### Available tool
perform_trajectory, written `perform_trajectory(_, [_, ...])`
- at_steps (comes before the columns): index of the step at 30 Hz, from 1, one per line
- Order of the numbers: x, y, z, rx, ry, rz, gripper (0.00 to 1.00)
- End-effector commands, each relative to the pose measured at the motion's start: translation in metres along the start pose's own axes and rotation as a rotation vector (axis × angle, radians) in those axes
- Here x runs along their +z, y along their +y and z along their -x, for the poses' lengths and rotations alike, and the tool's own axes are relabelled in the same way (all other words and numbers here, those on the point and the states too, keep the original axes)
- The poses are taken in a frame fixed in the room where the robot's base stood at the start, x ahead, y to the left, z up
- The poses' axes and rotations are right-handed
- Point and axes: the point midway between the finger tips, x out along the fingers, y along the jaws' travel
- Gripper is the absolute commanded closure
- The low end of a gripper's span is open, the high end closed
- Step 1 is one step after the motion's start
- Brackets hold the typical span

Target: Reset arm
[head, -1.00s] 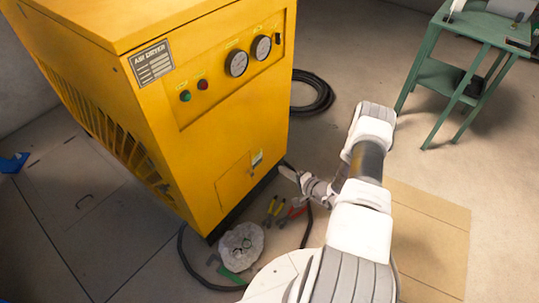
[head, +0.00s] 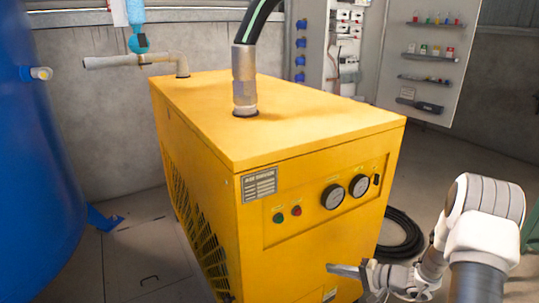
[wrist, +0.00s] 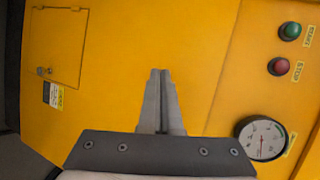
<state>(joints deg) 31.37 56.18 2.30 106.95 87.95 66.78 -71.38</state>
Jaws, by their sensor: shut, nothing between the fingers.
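My gripper (head: 336,268) is in front of the lower front face of the yellow air dryer (head: 290,140) in the head view. In the wrist view my gripper (wrist: 160,72) has its fingers together and empty, pointing at the yellow panel. The panel's small door (wrist: 58,45) is to the left of the fingers, and a gauge (wrist: 262,138) is to the right. I cannot tell the exact gap between the fingertips and the panel. My arm (head: 480,225) reaches in from the lower right, bent at the elbow.
A blue tank (head: 35,170) stands at the left. A thick black hose (head: 258,22) rises from the dryer's top. A coiled black hose (head: 402,232) lies on the floor behind my arm. A wall panel with shelves (head: 428,60) is at the back right.

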Motion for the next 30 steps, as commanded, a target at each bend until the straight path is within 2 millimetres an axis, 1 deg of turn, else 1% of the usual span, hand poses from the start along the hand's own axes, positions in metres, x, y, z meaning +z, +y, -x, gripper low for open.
perform_trajectory(1, [0.008,-0.019,0.001,0.02,-0.036,0.025,1.0])
perform_trajectory(3, [0.02,-0.04,0.003,0.049,-0.085,0.048,1.0])
perform_trajectory(6, [0.039,-0.067,0.007,0.097,-0.149,0.082,1.0])
perform_trajectory(12, [0.08,-0.113,0.021,0.211,-0.255,0.155,1.0])
perform_trajectory(15, [0.1,-0.131,0.03,0.274,-0.293,0.194,1.0])
perform_trajectory(21, [0.139,-0.161,0.052,0.408,-0.344,0.28,1.0])
perform_trajectory(24, [0.158,-0.173,0.064,0.476,-0.355,0.323,1.0])
perform_trajectory(30, [0.191,-0.19,0.093,0.613,-0.347,0.416,1.0])
